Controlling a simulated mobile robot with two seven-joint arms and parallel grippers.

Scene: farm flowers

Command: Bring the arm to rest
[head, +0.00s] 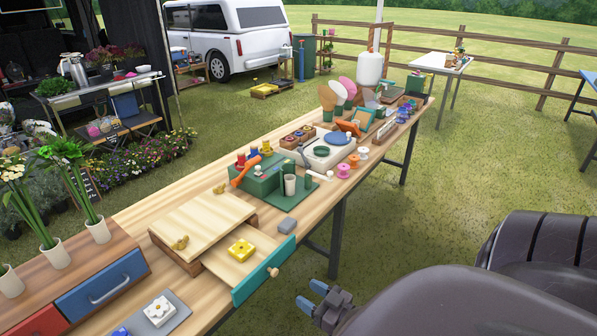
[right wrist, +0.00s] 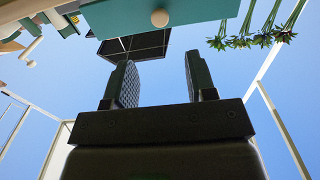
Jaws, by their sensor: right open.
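My right gripper (head: 311,296) is off the table's front edge, to the right of the open teal-fronted drawer (head: 264,270). Its two fingers stand apart with nothing between them, and the right wrist view also shows them apart and empty (right wrist: 158,78). A dark arm link of mine fills the lower right of the head view. In the right wrist view the teal drawer front and its round knob (right wrist: 160,18) are at the top, beyond the fingers and not touching them. My left gripper is not in view.
A cabinet with a blue drawer (head: 103,283) stands at left.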

